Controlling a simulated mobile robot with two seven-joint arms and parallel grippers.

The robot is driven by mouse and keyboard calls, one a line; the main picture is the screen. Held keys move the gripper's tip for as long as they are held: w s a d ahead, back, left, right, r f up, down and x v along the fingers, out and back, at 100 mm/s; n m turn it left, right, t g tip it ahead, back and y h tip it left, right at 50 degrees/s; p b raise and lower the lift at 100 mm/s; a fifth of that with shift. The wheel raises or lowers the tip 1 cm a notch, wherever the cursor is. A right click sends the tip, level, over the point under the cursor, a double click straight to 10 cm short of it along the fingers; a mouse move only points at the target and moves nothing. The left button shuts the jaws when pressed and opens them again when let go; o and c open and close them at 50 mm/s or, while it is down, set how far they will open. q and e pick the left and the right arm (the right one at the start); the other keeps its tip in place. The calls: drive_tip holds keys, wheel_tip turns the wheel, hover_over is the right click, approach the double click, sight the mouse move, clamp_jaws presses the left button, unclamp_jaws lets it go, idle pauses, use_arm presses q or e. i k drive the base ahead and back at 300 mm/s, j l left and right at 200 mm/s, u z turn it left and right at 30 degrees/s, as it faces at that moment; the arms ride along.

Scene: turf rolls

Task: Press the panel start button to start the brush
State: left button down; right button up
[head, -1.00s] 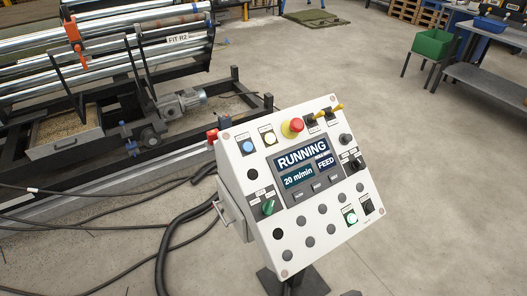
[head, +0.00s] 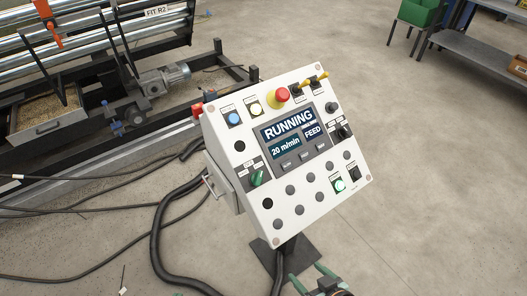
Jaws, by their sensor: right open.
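The white control panel (head: 225,135) stands tilted on a dark post. A green selector knob (head: 257,179) is at the lower left. A red mushroom button (head: 281,96) on a yellow collar sits at the top. My right gripper (head: 317,277) is open at the bottom edge of the head view, below the panel and apart from it. My left gripper is out of view.
Thick black cables (head: 158,230) run along the floor left of the panel. The roller machine (head: 75,65), marked FIT R2, stands at the upper left. A green bin (head: 421,12) and a grey bench (head: 470,50) are at the upper right. The floor right of the panel is clear.

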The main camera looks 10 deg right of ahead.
sight(339, 186)
drive_tip(key=z, duration=1.15)
